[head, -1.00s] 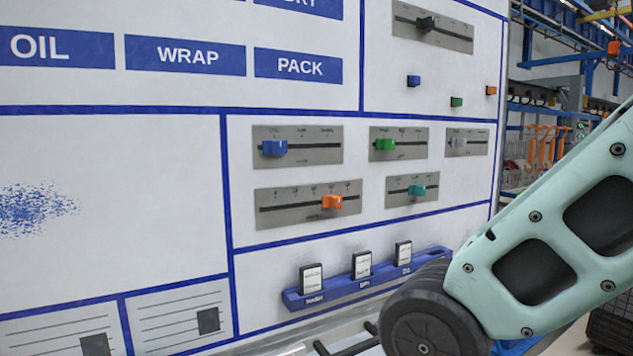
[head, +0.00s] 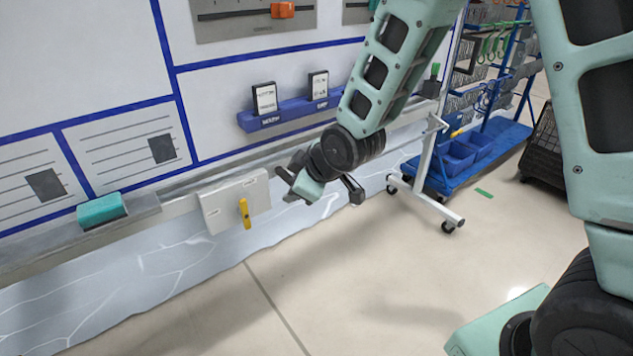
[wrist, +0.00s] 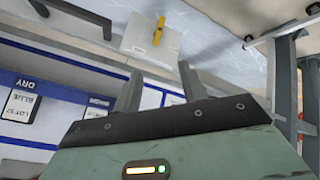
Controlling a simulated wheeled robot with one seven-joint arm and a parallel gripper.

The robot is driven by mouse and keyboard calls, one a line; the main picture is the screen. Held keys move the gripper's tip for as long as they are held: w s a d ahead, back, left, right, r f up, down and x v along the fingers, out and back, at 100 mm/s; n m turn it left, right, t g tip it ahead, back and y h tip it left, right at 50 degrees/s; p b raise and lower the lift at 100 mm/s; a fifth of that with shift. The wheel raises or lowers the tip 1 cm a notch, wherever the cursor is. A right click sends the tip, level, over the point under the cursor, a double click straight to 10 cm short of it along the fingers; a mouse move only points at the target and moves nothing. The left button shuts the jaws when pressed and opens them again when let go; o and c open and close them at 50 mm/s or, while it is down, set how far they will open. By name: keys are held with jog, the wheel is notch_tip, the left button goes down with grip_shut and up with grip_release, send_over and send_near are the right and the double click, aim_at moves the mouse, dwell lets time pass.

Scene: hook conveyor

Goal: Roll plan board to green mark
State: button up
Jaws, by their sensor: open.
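The plan board (head: 90,80) is a large white panel with blue lines, filling the left and middle of the head view. Its white wheeled foot (head: 430,180) stands on the floor at its right end. A short green mark (head: 484,193) lies on the floor to the right of that foot. A white plate with a yellow handle (head: 245,213) hangs at the board's lower edge; the handle also shows in the wrist view (wrist: 158,30). My gripper (head: 320,182) is open and empty, right of the handle and apart from it. Its fingers show in the wrist view (wrist: 160,85).
A blue holder (head: 285,112) with small cards is on the board above my gripper. A teal block (head: 101,209) sits on the lower ledge at left. A blue cart (head: 470,150) and a dark wire crate (head: 545,150) stand at right. The floor in front is clear.

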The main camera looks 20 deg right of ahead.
jog(key=w+d+f+n+t+y+b, duration=0.1)
jog(key=w+d+f+n+t+b, duration=0.45)
jog(key=d+f, duration=0.4)
jog(key=w+d+f+n+t+b, duration=0.45)
jog(key=w+d+f, duration=0.25)
jog(key=d+f, duration=0.25)
jog(key=x, duration=1.5)
jog(key=shift+w+b, duration=0.3)
jog(key=shift+w, duration=0.1)
grip_shut()
